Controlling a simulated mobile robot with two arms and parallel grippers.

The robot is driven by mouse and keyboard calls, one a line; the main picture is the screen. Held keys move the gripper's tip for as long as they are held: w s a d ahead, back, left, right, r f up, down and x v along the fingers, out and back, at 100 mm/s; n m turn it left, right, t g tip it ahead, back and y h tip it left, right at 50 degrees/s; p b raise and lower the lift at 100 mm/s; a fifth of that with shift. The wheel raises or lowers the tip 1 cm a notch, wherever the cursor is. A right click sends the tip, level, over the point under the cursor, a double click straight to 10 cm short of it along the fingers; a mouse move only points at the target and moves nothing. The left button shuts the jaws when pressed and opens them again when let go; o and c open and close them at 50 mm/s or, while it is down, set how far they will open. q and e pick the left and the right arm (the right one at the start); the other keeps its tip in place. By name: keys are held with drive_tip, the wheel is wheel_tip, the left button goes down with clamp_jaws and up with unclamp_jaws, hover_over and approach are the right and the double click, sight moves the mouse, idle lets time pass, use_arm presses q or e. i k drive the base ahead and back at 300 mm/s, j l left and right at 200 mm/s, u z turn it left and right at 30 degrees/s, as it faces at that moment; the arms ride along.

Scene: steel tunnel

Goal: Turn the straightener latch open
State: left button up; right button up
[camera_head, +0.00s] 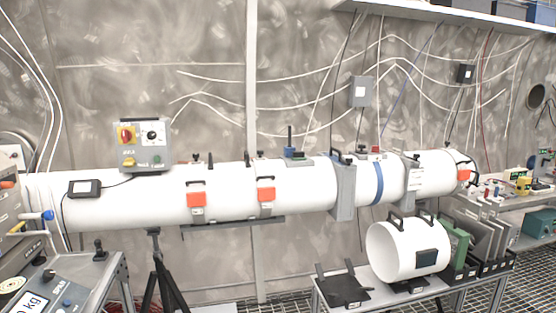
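A long white tube (120,205) runs across the view along the wall. Two latches with orange plates and dark handles sit on its front: a left orange latch (196,199) and a right orange latch (265,194). Both look upright against the tube. No label that I can read shows which one belongs to the straightener, and I cannot tell whether either is open or closed. A smaller orange piece (464,175) is at the tube's right end. Neither of my grippers is in view.
A table (400,294) at the front right holds a short white tube section (385,249) and upright panels. A bench with instruments (75,275) is at the front left.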

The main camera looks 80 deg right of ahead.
sight(349, 161)
drive_tip(key=z, duration=3.25)
